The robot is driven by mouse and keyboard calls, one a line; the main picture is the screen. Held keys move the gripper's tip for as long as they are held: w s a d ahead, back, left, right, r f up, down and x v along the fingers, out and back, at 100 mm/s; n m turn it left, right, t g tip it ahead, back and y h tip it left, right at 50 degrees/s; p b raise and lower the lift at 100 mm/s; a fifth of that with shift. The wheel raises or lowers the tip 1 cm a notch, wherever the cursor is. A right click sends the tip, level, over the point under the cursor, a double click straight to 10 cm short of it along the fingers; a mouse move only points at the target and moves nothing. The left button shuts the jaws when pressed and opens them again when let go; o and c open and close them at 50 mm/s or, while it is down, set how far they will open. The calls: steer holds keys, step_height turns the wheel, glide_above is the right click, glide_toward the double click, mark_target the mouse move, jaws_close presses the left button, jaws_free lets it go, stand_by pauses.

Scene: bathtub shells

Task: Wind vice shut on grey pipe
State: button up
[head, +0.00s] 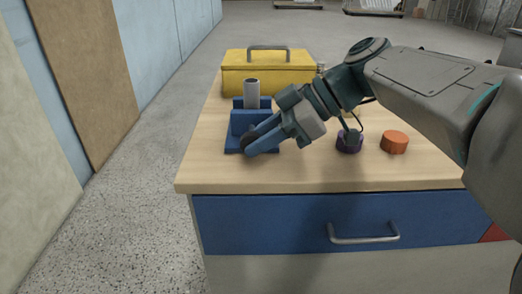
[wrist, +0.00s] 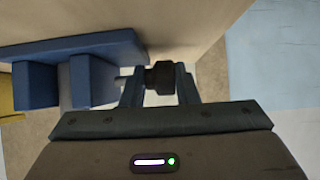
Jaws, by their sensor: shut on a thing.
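The blue vice (head: 236,122) stands on the bench top at the left. The grey pipe (head: 251,94) stands upright between its jaws. In the wrist view the vice (wrist: 100,50) is at the left, with a grey strip of pipe (wrist: 65,86) between two blue jaws. I cannot tell whether both jaws touch the pipe. My gripper (head: 250,146) is at the front of the vice. In the wrist view my gripper's fingers (wrist: 160,88) are shut on the dark handle knob (wrist: 159,75), which sits on a thin pale shaft. My fingers partly hide the knob in the head view.
A yellow toolbox (head: 265,78) stands behind the vice. A purple round piece (head: 349,144) and an orange piece (head: 395,142) lie to the right, under my arm. The wooden bench top (head: 300,175) is clear along its front edge, above a blue drawer (head: 280,220).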

steer(key=shift+s+f+y+b, duration=0.25)
steer(key=shift+y+b, duration=0.15)
steer(key=o, duration=0.7)
steer(key=shift+o, duration=0.4)
steer(key=shift+s+r, duration=0.1)
steer(key=shift+s, duration=0.05)
steer(key=shift+r, duration=0.1)
steer(key=shift+d+r, duration=0.2)
steer(key=shift+d, duration=0.05)
steer(key=p+v, duration=0.3)
steer(key=v, duration=1)
steer(key=shift+p, duration=0.4)
steer(key=shift+d+f, duration=0.1)
